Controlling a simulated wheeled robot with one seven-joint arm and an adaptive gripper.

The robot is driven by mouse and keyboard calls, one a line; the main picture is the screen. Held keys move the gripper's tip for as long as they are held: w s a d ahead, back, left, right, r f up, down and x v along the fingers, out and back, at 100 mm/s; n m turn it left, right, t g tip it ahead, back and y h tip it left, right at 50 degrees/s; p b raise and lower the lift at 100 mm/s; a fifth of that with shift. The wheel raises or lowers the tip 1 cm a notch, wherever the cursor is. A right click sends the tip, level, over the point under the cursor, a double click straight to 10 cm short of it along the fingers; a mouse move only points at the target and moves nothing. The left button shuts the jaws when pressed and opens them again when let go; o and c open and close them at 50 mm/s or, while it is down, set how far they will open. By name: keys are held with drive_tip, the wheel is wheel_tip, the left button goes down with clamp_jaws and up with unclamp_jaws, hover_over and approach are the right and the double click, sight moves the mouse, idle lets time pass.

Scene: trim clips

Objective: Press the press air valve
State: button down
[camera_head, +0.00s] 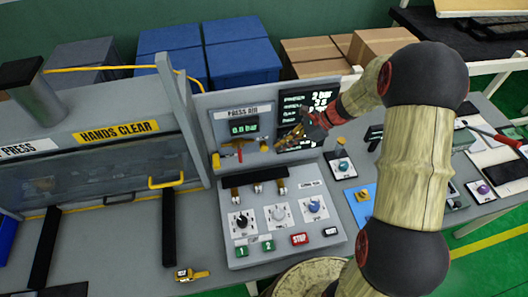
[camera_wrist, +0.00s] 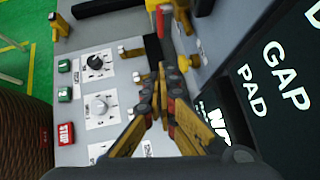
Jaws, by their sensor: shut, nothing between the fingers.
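The press air panel (camera_head: 214,116) stands upright at the back of the bench, with a display (camera_head: 243,127) reading 0.0 bar. A valve with a red lever (camera_head: 231,154) sits below the display, its lever about level. My gripper (camera_head: 283,143) is to the right of the lever, in front of the panel's right side, and looks apart from it. In the wrist view its fingers (camera_wrist: 160,82) are together and empty. A yellow knob (camera_wrist: 184,63) shows beside the fingertips.
A dark readout screen (camera_head: 305,98) shows 2 bar, right of the panel. Below lies a sloped control box (camera_head: 250,218) with toggles, knobs and buttons. A clear press guard with a yellow handle (camera_head: 180,182) stands left. Blue boxes (camera_head: 240,55) are behind.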

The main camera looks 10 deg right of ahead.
sight(240, 156)
drive_tip(key=a+r+x, duration=0.2)
drive_tip(key=x, duration=1)
drive_tip(key=shift+w+p, duration=0.15)
drive_tip(key=shift+p, duration=0.2)
drive_tip(key=shift+a+f, duration=0.1)
drive_tip(key=shift+f, duration=0.1)
drive_tip(key=shift+a+f+y+b, duration=0.1)
drive_tip(key=shift+y+b, duration=0.2)
drive_tip(key=shift+b, duration=0.2)
